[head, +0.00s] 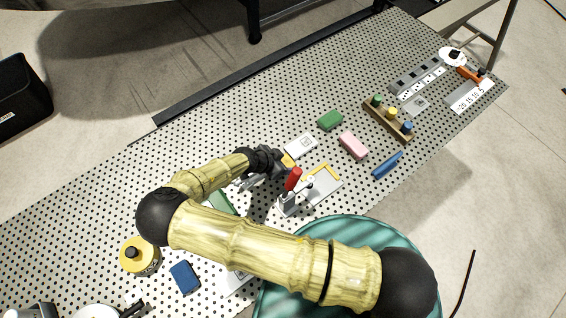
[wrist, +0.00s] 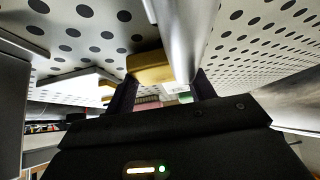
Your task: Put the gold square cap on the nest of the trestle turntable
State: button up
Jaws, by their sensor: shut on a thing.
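My gripper (head: 272,158) is low over the perforated table, near its middle. In the wrist view my gripper (wrist: 163,92) is shut on the gold square cap (wrist: 150,68), which shows between its dark fingers. In the head view a small part of the gold cap (head: 288,160) shows at the fingertips. A shiny metal cylinder stands close by the cap in the wrist view (wrist: 181,40). I cannot make out the trestle turntable or its nest for certain; my arm hides part of the table.
A red-handled toggle clamp (head: 292,180) stands right beside my gripper, by a grey plate with a yellow corner (head: 325,186). A white box (head: 300,146), green block (head: 330,120) and pink block (head: 353,145) lie just beyond. A teal round stool (head: 400,235) is at the front.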

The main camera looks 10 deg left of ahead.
notch_tip(320, 180, up, 10)
jog(key=b, duration=0.2)
jog(key=shift+f, duration=0.15)
dwell(0.8)
